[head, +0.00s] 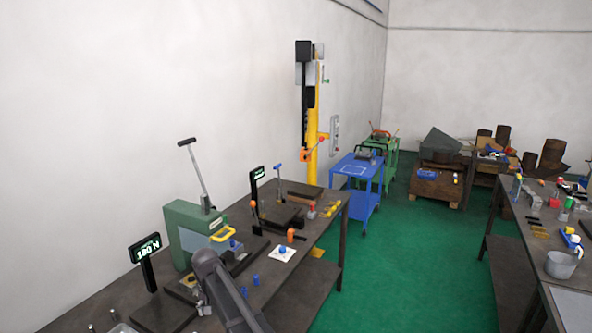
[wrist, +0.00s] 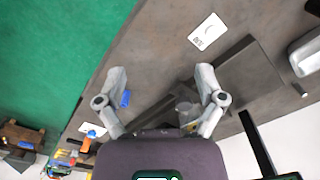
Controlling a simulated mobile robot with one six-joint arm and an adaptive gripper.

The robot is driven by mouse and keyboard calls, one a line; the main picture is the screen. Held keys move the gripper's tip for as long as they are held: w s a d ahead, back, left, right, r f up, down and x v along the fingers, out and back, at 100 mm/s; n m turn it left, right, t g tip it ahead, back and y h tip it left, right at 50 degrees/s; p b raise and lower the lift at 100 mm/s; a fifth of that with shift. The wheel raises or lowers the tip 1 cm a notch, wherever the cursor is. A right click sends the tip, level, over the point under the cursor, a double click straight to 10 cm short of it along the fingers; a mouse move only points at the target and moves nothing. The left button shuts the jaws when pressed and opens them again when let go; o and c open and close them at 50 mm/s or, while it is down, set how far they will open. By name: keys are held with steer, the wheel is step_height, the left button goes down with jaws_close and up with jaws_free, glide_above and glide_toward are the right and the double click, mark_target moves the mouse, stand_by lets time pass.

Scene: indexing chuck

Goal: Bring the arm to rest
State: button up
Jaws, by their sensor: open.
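My gripper (wrist: 161,75) shows in the wrist view with its two grey fingers spread wide apart and nothing held between them. It is above the dark workbench (wrist: 160,45), beside a raised dark plate (wrist: 240,78). A clear or grey small part (wrist: 186,112) shows near the right finger, partly hidden. In the head view my grey arm reaches over the near part of the workbench (head: 295,285); the gripper itself cannot be made out there.
A green machine (head: 190,228) with a lever and a display (head: 145,247) stand on the bench. A blue cart (head: 358,178) stands beyond. The green floor (head: 420,260) is clear between benches.

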steer(key=s+d+f+m+b, duration=0.1)
steer(key=s+d+f+b, duration=0.1)
steer(key=d, duration=1)
steer(key=s+d+f+b, duration=0.2)
steer(key=s+d+f, duration=0.1)
steer(key=d, duration=0.9)
steer(key=s+d+f+m+b, duration=0.1)
steer(key=s+d+b, duration=0.1)
steer(key=s+d, duration=0.4)
steer(key=s+d+f+m+b, duration=0.1)
steer(key=s+d, duration=0.5)
steer(key=d, duration=0.6)
steer(key=shift+d+f+b, duration=0.3)
steer(key=shift+f+b, duration=0.35)
steer(key=shift+f, duration=0.15)
steer(key=c, duration=0.4)
steer(key=shift+a, duration=0.1)
steer(key=shift+c, duration=0.2)
